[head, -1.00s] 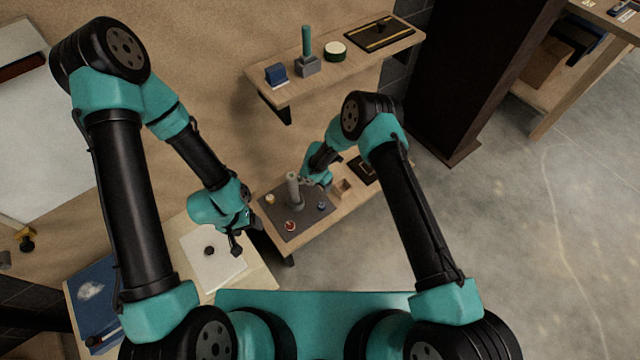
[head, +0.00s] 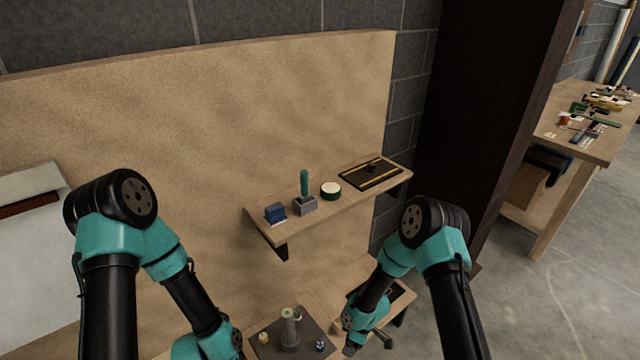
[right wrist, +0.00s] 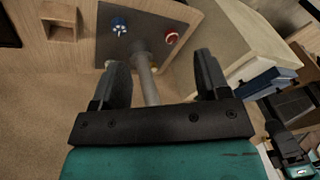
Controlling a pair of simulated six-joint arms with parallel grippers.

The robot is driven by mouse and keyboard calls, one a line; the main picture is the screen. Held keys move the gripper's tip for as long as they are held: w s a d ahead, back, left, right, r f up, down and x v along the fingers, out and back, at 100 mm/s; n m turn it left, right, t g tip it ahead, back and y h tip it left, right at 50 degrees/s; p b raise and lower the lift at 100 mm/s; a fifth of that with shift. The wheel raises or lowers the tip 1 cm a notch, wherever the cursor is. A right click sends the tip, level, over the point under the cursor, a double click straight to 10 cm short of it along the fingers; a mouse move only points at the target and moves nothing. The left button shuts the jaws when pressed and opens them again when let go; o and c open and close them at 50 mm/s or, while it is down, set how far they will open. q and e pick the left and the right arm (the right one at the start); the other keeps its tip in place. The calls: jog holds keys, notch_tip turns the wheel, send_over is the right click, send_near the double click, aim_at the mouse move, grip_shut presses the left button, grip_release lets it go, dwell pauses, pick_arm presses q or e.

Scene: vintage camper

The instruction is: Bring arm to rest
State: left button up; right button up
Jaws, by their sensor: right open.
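My right gripper (head: 368,345) is open and empty in the head view, low and to the right of the grey post (head: 288,328). The post stands on a dark mat (head: 262,347) on the low bench. In the right wrist view my open jaws (right wrist: 162,78) show in front, with the grey post (right wrist: 147,82) seen beyond and between them; nothing is held. My left arm comes down at the left of the head view, and its jaws are cut off by the bottom edge.
A dark pillar (head: 470,120) stands right.

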jog(key=s+d+r+m+t, duration=0.2)
jog(key=s+d+r+m, duration=0.8)
jog(key=s+m, duration=0.5)
jog(key=shift+d+r+m, duration=0.35)
jog(key=shift+d+m, duration=0.15)
jog(key=shift+d, duration=0.7)
pick_arm(q)
jog(key=shift+o, duration=0.3)
